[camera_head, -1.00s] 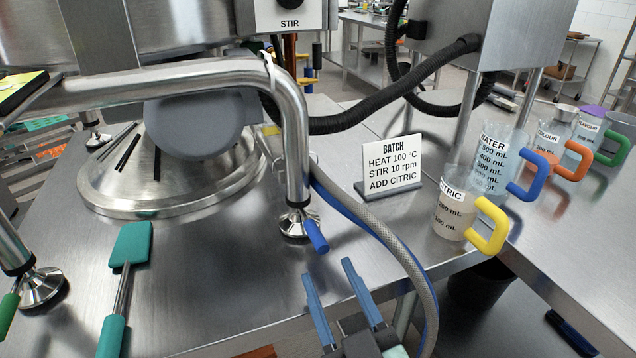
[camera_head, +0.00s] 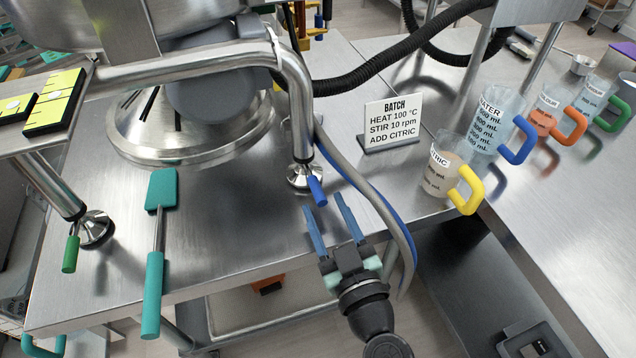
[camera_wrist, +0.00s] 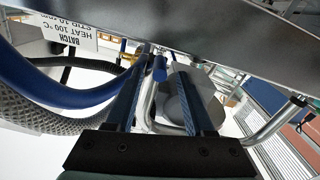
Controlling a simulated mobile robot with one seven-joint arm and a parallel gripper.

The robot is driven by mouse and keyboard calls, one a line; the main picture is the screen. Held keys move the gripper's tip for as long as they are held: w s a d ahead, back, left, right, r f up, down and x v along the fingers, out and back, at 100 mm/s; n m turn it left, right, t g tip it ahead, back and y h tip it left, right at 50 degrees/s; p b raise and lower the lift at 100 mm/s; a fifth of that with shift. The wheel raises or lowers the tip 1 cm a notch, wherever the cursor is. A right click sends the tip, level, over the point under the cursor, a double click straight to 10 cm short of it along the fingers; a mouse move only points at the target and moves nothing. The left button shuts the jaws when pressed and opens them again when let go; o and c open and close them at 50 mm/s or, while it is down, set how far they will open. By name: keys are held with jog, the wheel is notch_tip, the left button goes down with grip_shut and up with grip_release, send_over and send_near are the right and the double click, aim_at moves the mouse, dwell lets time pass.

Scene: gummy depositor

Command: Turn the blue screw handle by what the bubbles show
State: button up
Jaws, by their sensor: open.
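The blue screw handle (camera_head: 316,191) juts forward from a round steel levelling foot (camera_head: 303,174) under the bent frame leg. My gripper (camera_head: 325,203) is open, with its two blue fingers pointing at the handle's near end. In the wrist view the handle (camera_wrist: 160,68) shows between the fingertips, with gaps on both sides; I see no grip on it. Two yellow bubble levels (camera_head: 54,102) (camera_head: 14,107) lie on the frame's plate at the left. A pale bubble mark shows on each, but its exact offset is too small to read.
A grey hose (camera_head: 362,185) with a blue line runs just right of the handle. A teal spatula (camera_head: 153,268) lies at the left. A green handle (camera_head: 71,254) sits on another foot. The BATCH sign (camera_head: 392,124) and citric jug (camera_head: 440,172) stand to the right.

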aim_at(318, 189)
jog(key=shift+p+x, duration=0.3)
jog(key=shift+x, duration=2)
grip_shut()
